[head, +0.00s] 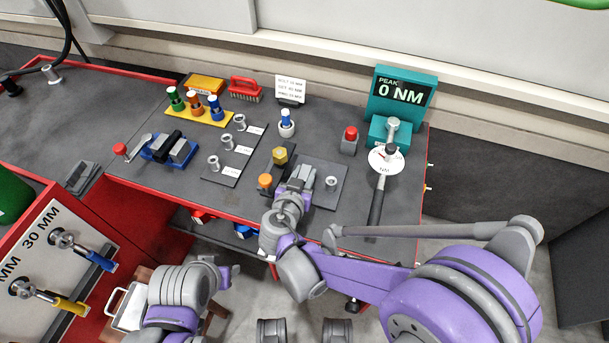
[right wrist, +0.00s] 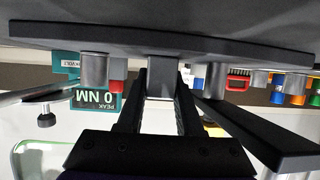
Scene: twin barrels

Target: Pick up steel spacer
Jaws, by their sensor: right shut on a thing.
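My right gripper (head: 296,187) is over the front of the dark bench, by a small dark plate (head: 330,203). In the right wrist view, which is upside down, its black fingers close on a grey metal piece (right wrist: 164,76), likely a steel spacer. The piece is at the plate; I cannot tell whether it touches it. In the head view my gripper mostly hides it. Another steel cylinder (head: 331,183) stands on the plate to the right, also in the wrist view (right wrist: 95,70). Several steel cylinders (head: 226,142) stand on a labelled mat. My left arm's end (head: 215,272) is low left; its jaws are unclear.
An orange-topped knob (head: 265,181) and a yellow hex piece (head: 280,156) stand close left of my right gripper. A torque tool (head: 378,195) and a teal display (head: 400,97) reading 0 NM are to the right. A blue vise-like fixture (head: 168,150) is left.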

